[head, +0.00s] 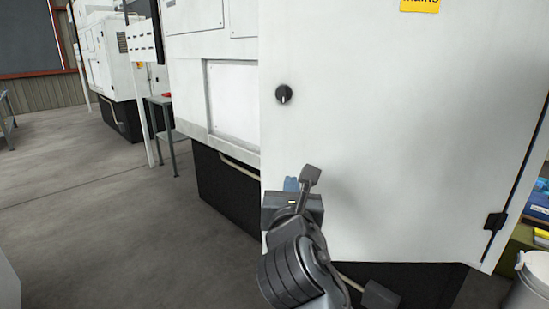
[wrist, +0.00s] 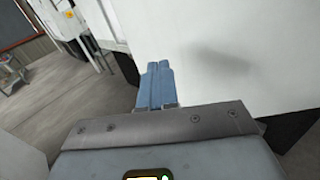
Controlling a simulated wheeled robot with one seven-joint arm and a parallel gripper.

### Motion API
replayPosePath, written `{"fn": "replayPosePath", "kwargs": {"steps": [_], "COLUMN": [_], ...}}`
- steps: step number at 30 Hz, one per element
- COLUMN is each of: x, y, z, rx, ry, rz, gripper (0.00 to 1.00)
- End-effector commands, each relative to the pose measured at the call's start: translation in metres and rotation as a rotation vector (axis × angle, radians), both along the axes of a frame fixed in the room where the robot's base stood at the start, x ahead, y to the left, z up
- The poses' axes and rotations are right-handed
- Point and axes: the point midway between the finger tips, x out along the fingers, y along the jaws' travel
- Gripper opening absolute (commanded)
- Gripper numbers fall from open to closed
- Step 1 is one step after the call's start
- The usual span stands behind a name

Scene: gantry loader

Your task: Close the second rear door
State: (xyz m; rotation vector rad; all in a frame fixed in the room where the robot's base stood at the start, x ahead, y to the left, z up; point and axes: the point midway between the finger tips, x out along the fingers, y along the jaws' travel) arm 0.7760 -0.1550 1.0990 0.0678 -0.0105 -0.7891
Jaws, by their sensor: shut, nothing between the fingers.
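A large white door (head: 400,120) fills the right half of the head view. It has a round black knob (head: 283,94) near its left edge, a yellow label (head: 420,4) at the top and a black hinge (head: 495,221) at its lower right. My gripper (head: 291,184) is in front of the door's lower left edge, with blue fingers mostly hidden by my wrist. In the wrist view the blue fingers (wrist: 157,82) are together and empty, beside the white door panel (wrist: 235,50). I cannot tell whether they touch it.
A white machine body (head: 215,70) on a black base (head: 225,188) stands behind the door to the left. A small table (head: 162,125) and another machine (head: 110,65) are further back. Open grey floor (head: 110,230) lies left. A white bin (head: 530,285) stands at lower right.

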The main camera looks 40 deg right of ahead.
Motion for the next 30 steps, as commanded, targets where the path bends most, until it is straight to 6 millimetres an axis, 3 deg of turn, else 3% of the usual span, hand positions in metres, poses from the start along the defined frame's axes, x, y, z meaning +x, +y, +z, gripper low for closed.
{"fn": "replayPosePath", "kwargs": {"steps": [3,8,24,30], "x": [0.003,0.011,0.078,0.093], "y": [-0.007,-0.016,-0.089,-0.105], "z": [0.013,0.014,0.015,0.014], "rx": [-0.049,-0.06,-0.058,-0.057], "ry": [0.03,0.038,0.038,0.036], "rz": [-0.031,-0.038,-0.036,-0.034], "gripper": [0.0,0.0,0.0,0.0]}}
